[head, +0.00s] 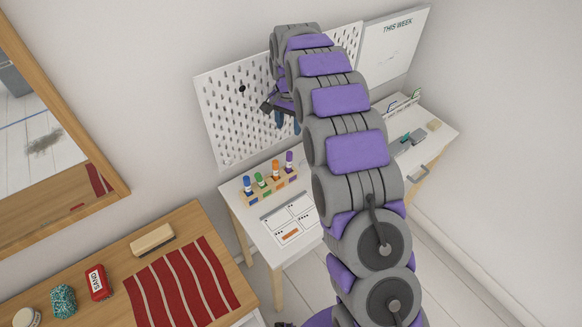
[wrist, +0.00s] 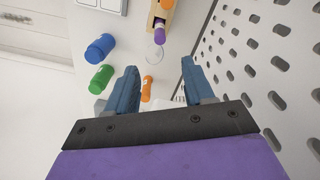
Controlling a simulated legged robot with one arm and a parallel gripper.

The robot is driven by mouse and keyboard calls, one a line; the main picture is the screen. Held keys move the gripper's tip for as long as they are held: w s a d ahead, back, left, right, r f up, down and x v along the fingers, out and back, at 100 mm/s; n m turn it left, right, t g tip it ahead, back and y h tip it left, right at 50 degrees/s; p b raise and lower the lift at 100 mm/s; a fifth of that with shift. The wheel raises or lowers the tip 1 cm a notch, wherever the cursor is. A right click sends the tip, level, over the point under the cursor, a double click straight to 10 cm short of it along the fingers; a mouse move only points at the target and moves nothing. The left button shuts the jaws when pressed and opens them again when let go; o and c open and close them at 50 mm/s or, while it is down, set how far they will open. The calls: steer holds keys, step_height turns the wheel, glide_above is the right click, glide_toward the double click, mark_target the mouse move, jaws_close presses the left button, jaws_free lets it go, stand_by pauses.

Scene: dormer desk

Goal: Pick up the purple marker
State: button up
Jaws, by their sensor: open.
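The purple marker (head: 290,158) stands upright at the right end of a wooden holder (head: 270,184) on the white desk. Blue (head: 247,184), green (head: 259,180) and orange (head: 276,168) markers stand in the same row. My gripper (head: 288,119) is above and behind the holder, close to the pegboard. In the wrist view my gripper (wrist: 160,64) is open, with nothing held. A purple cap (wrist: 159,33) shows beyond the fingertips, near the top, apart from them.
The pegboard (head: 225,120) rises right behind the markers and fills the right of the wrist view. A printed sheet (head: 290,220) lies on the white desk (head: 247,213) before the holder. A wooden table with a red striped cloth (head: 182,285) stands at the lower left.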

steer(key=d, duration=0.2)
steer(key=b, duration=0.2)
glide_toward(289, 163)
steer(key=w+f, duration=0.2)
steer(key=f, duration=0.2)
steer(key=d+f+b, duration=0.1)
steer(key=f, duration=0.1)
steer(key=shift+s+d+f, duration=0.1)
steer(key=shift+d, duration=0.05)
steer(key=f, duration=0.1)
steer(key=a+f+b, duration=0.1)
steer(key=f, duration=0.1)
steer(key=a+f, duration=0.1)
steer(key=shift+s+f+b, duration=0.35)
steer(key=shift+f+b, duration=0.05)
steer(key=shift+d+f, duration=0.15)
steer(key=shift+f, duration=0.1)
steer(key=shift+d+r, duration=0.1)
steer(key=shift+d, duration=0.5)
steer(key=shift+c, duration=0.5)
steer(key=c, duration=0.3)
steer(key=shift+a, duration=0.45)
steer(key=c, duration=0.4)
jaws_close()
steer(key=shift+w+d, duration=0.1)
steer(key=shift+d, duration=0.05)
